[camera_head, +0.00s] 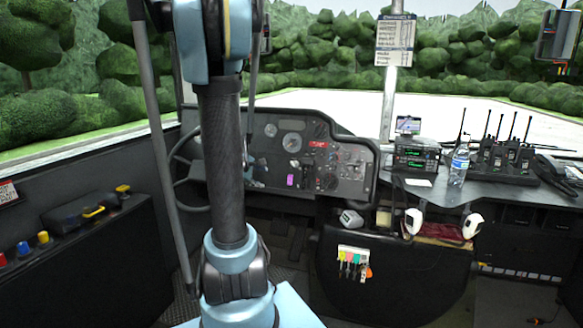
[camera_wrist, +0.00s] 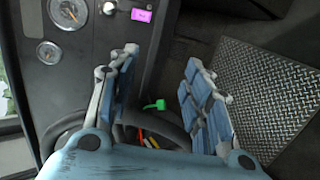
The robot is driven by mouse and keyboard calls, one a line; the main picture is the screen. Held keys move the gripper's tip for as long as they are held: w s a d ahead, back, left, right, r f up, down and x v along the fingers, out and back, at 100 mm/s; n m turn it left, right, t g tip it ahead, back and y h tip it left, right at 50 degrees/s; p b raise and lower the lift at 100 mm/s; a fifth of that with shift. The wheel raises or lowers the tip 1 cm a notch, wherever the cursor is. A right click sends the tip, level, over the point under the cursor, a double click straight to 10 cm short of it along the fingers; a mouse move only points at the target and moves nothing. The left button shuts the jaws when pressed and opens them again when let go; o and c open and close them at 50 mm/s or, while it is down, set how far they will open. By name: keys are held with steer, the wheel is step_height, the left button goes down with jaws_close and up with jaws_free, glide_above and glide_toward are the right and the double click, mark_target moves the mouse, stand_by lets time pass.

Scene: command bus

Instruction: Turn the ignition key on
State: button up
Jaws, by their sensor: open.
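My gripper (camera_wrist: 161,57) is open and empty in the wrist view, its two blue padded fingers spread apart. A small bright green piece (camera_wrist: 155,104) shows between the fingers, near the dark steering wheel; I cannot tell whether it is the ignition key. The dashboard panel (camera_wrist: 88,90) lies to the left of the fingers, with gauges and a magenta square (camera_wrist: 141,15). In the head view the dashboard (camera_head: 345,187) stands beyond my arm, and my arm hides part of it and of the steering wheel (camera_head: 180,165). No ignition key is clearly visible there.
A dark cabinet (camera_head: 338,300) with coloured tags (camera_head: 352,262) stands to the right. A side console (camera_head: 100,240) with coloured knobs is at the left. Radios (camera_head: 500,155) and a bottle (camera_head: 459,165) stand on the right counter. A tread plate (camera_wrist: 262,95) lies below.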

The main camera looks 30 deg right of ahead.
steer(key=w+d+n+t+h, duration=0.25)
steer(key=w+d+n, duration=0.45)
steer(key=d, duration=0.4)
steer(key=h, duration=0.1)
glide_toward(293, 164)
steer(key=shift+m+g, duration=0.35)
steer(key=shift+m, duration=0.05)
steer(key=x, duration=0.7)
steer(key=w+x, duration=0.1)
steer(key=x, duration=0.3)
steer(key=shift+a+r, duration=0.1)
steer(key=shift+a, duration=0.2)
jaws_close()
